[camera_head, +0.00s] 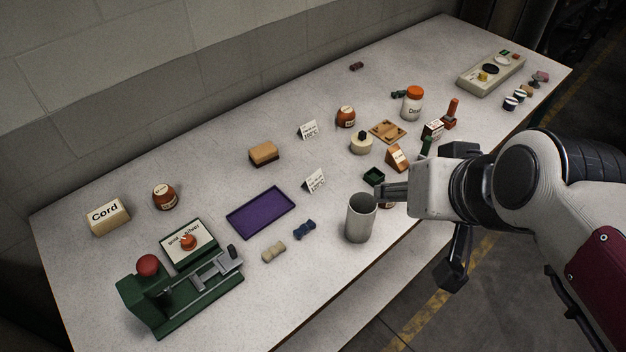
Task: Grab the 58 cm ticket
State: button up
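I cannot make out a ticket that reads 58 cm. Two small white printed cards stand on the table, one at the back middle (309,129) and one nearer the centre (315,180); their print is too small to read surely. An orange block with a white label (397,157) stands right of centre, its text also unclear. My gripper (384,191) reaches in from the right, fingers pointing left, at the right rim of a grey cup (360,222). One dark finger edge shows, so its opening is hidden. I see nothing held in it.
A dark green box (373,176) sits just behind the gripper. A purple tray (261,213), a green press with a red knob (178,294) and a Cord box (108,217) stand left. Jars and small items crowd the right. The back left table is mostly clear.

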jog(key=w+a+r+m+t+y, duration=0.1)
jog(key=w+a+r+t, duration=0.15)
jog(key=w+a, duration=0.5)
jog(key=w+a+r+m+t+y, duration=0.1)
jog(key=w+a+r, duration=0.3)
jog(key=w, duration=0.7)
jog(key=m+t+h, duration=0.2)
jog(key=m, duration=0.1)
send_over(313, 179)
jog(key=w+a, duration=0.3)
notch_tip(313, 179, down, 4)
notch_tip(313, 179, down, 18)
jog(key=a+f+m+g+h, duration=0.1)
jog(key=a+m+g+h, duration=0.2)
jog(key=h, duration=0.5)
jog(key=s+f+h, duration=0.1)
jog(key=s+f, duration=0.1)
jog(key=s+f+m, duration=0.1)
jog(key=s+f, duration=0.1)
jog(key=s+f+h, duration=0.1)
jog(key=s+f, duration=0.1)
jog(key=shift+d+f+m+g+h, duration=0.3)
jog(key=shift+d+g, duration=0.05)
jog(key=shift+s+f, duration=0.35)
jog(key=shift+x, duration=1.3)
